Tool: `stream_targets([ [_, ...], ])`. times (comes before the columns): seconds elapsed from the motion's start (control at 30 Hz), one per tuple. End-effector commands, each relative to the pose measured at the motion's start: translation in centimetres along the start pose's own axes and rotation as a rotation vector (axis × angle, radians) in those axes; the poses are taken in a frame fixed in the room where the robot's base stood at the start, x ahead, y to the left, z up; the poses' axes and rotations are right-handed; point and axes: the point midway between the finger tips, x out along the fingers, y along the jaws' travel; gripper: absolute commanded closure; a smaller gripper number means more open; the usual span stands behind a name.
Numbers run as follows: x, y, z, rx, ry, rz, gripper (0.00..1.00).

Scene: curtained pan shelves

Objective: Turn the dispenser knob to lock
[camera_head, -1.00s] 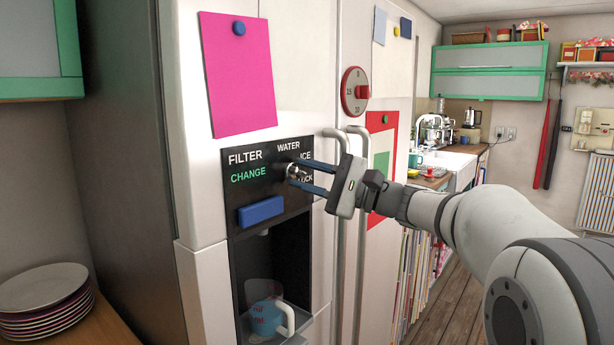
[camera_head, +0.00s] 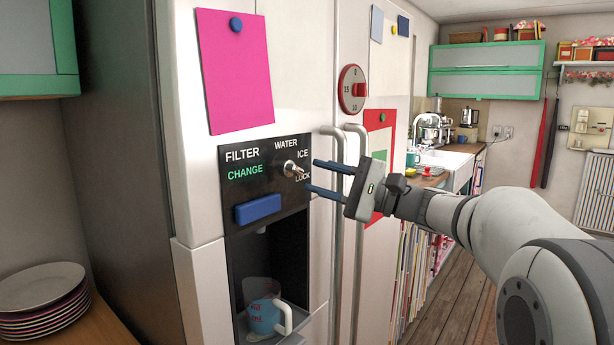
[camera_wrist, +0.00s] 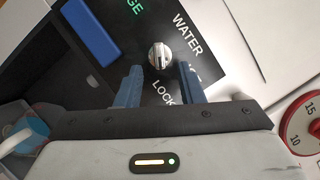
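The dispenser knob (camera_head: 291,169) is a small metal knob on the black dispenser panel (camera_head: 262,189), among the labels WATER, ICE and LOCK. In the wrist view the knob (camera_wrist: 159,56) is unobstructed, and its ridge runs roughly up and down the picture, in line with the LOCK label below it. I cannot tell for sure which end is the pointer. My gripper (camera_head: 312,175) is open and empty, with its blue fingers apart, just out from the panel to the right of the knob. In the wrist view my gripper (camera_wrist: 159,68) has its fingertips either side of and below the knob, not touching it.
Two vertical door handles (camera_head: 346,240) stand close beside my gripper. A blue bar (camera_head: 258,209) sits below the knob, above a recess with a cup (camera_head: 265,312). A red timer dial (camera_head: 353,90) is above right. Stacked plates (camera_head: 42,303) lie at lower left.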

Motion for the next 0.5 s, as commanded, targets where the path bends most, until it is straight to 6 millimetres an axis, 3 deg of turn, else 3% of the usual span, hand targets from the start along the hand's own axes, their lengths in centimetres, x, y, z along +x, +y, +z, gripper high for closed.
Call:
stream_targets([
  [0.2, -3.2, 0.0, -0.1, -0.001, 0.003, -0.001, 0.65],
  [0.5, -3.9, 0.0, 0.0, 0.000, 0.000, 0.000, 0.65],
])
